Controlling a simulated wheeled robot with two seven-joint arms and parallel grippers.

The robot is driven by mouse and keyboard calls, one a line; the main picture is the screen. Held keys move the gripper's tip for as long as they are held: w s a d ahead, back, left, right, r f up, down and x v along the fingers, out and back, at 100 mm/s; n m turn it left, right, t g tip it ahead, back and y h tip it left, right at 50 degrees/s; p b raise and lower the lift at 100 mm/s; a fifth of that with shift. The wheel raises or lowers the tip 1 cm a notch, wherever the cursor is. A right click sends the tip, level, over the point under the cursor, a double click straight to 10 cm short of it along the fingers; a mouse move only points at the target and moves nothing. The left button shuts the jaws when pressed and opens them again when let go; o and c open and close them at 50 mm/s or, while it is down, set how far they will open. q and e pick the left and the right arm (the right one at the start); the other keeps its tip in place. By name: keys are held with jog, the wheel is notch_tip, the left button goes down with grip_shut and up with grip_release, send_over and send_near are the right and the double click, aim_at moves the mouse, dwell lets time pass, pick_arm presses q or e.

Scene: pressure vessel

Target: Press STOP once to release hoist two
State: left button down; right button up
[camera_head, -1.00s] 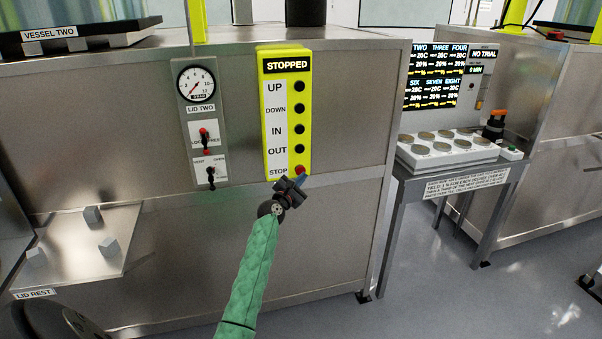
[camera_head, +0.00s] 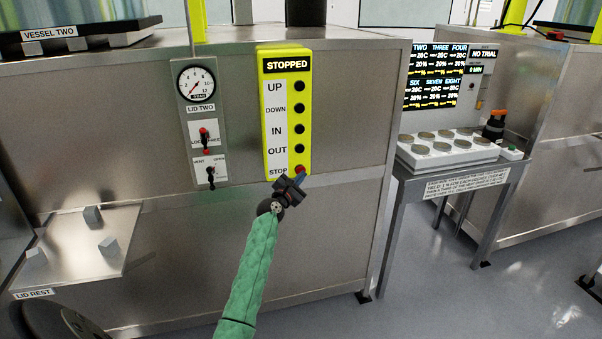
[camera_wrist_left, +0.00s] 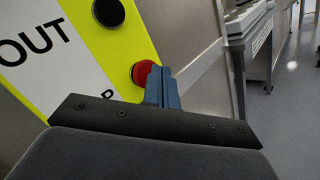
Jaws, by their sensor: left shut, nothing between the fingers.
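The yellow hoist control box (camera_head: 306,75) is fixed on the steel vessel front in the head view. Its display (camera_head: 286,65) reads STOPPED. It has black buttons for UP, DOWN, IN and OUT, and a red STOP button (camera_head: 300,169) at the bottom. My left gripper (camera_head: 300,180) is shut and empty, with its tips at the STOP button. In the left wrist view the blue fingers (camera_wrist_left: 163,86) are together, close beside the red STOP button (camera_wrist_left: 142,73). I cannot tell whether they touch it. My right gripper is not in view.
The LID TWO panel (camera_head: 189,108) with a gauge and two levers is left of the box. A lid rest shelf (camera_head: 75,262) with small blocks is at lower left. A table with a display console (camera_head: 437,150) stands to the right. The floor (camera_head: 420,290) is clear.

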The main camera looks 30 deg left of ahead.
pick_arm(q)
jog(key=shift+w+a, duration=0.1)
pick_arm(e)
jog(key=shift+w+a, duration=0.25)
